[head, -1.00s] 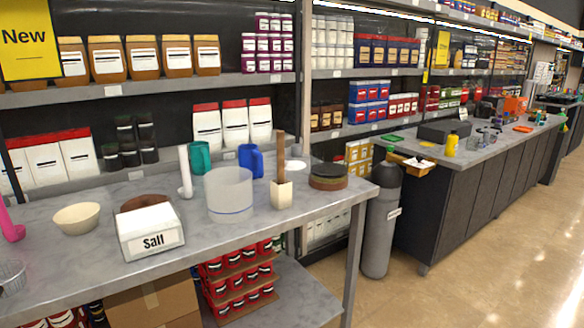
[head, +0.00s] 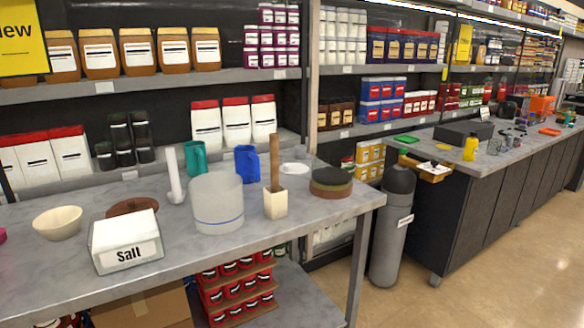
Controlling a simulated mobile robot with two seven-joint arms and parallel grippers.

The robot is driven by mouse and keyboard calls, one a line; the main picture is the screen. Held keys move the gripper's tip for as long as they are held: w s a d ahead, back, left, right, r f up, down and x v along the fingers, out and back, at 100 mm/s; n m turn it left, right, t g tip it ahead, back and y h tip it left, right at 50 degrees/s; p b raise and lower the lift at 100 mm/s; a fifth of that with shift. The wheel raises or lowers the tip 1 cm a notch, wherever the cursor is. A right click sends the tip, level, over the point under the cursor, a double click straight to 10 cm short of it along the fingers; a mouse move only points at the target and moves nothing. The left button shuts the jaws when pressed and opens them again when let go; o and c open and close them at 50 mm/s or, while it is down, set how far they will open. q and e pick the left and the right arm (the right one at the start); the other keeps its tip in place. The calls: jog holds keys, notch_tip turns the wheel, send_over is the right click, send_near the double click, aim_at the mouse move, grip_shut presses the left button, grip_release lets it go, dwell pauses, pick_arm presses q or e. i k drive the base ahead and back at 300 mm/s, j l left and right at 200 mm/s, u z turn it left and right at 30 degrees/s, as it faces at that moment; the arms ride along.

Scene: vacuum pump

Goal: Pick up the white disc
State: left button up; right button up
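A flat white disc (head: 295,168) lies at the back right of the grey marble-look table (head: 320,206), near its rear edge. It is just right of and behind a wooden stick (head: 275,160) standing in a cream square block (head: 275,203). A round brown and dark stacked disc (head: 331,182) sits to its right. A small pale object behind the white disc is too small to make out. Neither of my grippers is in view.
A large translucent cylinder (head: 216,203), blue mug (head: 247,164), teal mug (head: 194,158), white pestle-like piece (head: 175,175), Salt box (head: 126,241) and cream bowl (head: 58,223) crowd the table. A grey gas cylinder (head: 391,228) stands on the floor to the right, with open floor beyond it.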

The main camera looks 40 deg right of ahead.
aim_at(291, 169)
jog(key=i+l+u, duration=0.15)
jog(key=l+u, duration=0.2)
jog(key=l, duration=1.2)
jog(key=l+u, duration=0.35)
jog(key=l, duration=1.15)
jog(key=k, duration=0.05)
